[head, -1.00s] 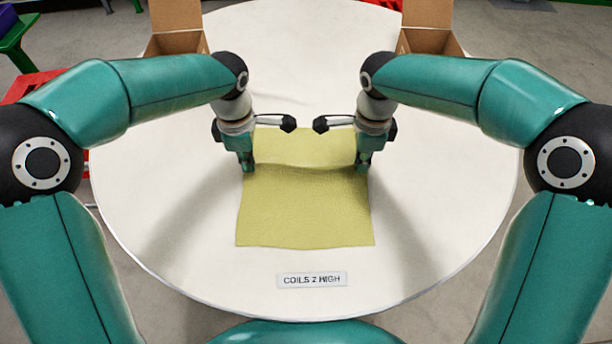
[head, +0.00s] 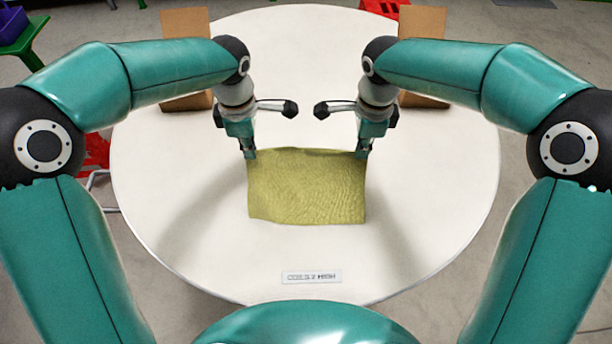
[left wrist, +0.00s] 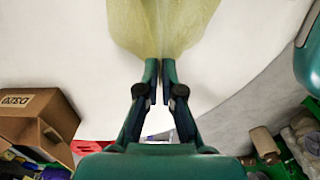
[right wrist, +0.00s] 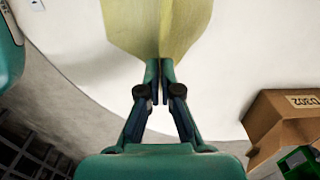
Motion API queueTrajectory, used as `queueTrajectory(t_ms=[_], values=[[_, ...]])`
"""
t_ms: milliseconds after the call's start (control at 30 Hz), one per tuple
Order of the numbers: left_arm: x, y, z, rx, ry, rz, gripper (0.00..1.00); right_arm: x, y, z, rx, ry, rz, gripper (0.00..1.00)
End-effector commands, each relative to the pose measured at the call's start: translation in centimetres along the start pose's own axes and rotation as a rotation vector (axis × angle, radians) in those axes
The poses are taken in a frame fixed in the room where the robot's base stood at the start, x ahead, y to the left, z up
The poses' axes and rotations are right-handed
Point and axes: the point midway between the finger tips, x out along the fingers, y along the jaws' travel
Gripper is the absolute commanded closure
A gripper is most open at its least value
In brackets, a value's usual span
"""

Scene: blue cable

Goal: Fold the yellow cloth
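The yellow cloth (head: 306,190) is near the middle of the round white table in the head view, with a wrinkled surface. My left gripper (head: 251,154) is at its far left corner and my right gripper (head: 362,154) at its far right corner. In the left wrist view, the left fingers (left wrist: 159,62) are shut on the cloth (left wrist: 160,25), which gathers into a pinch. In the right wrist view, the right fingers (right wrist: 159,62) are shut on the cloth (right wrist: 158,25) likewise. The underside of the cloth is hidden.
The white table (head: 420,215) is bare around the cloth, apart from a small printed label (head: 311,277) near its front edge. Two cardboard boxes stand at the back, left (head: 186,22) and right (head: 423,22), partly hidden by my arms.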

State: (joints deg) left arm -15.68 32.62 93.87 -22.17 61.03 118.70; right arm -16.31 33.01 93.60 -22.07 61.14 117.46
Motion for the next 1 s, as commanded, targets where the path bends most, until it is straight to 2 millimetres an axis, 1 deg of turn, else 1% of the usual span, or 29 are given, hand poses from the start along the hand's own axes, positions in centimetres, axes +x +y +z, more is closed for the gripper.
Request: queueTrajectory(t_ms=[33, 200, 300, 400, 600, 1000], values=[[-1.8, 0.0, 0.0, 0.0, 0.0, 0.0, 1.0, -1.8, 0.0, 0.0, 0.0, 0.0, -0.001, 1.0], [-4.7, 0.0, 0.0, 0.0, 0.0, 0.0, 1.0, -4.7, 0.0, 0.0, 0.0, 0.0, -0.001, 1.0], [-6.2, 0.0, 0.1, 0.0, 0.0, 0.0, 1.0, -6.2, 0.0, 0.1, 0.0, 0.0, 0.0, 1.0], [-7.2, 0.0, 0.1, 0.0, 0.0, 0.0, 1.0, -7.3, 0.0, 0.1, 0.0, 0.0, 0.0, 1.0], [-8.1, 0.0, 0.1, 0.0, 0.0, 0.0, 1.0, -8.1, 0.0, 0.1, 0.0, 0.0, 0.0, 1.0], [-8.0, 0.0, 0.1, 0.0, 0.0, 0.0, 1.0, -8.1, 0.0, 0.1, 0.0, 0.0, -0.001, 1.0]])
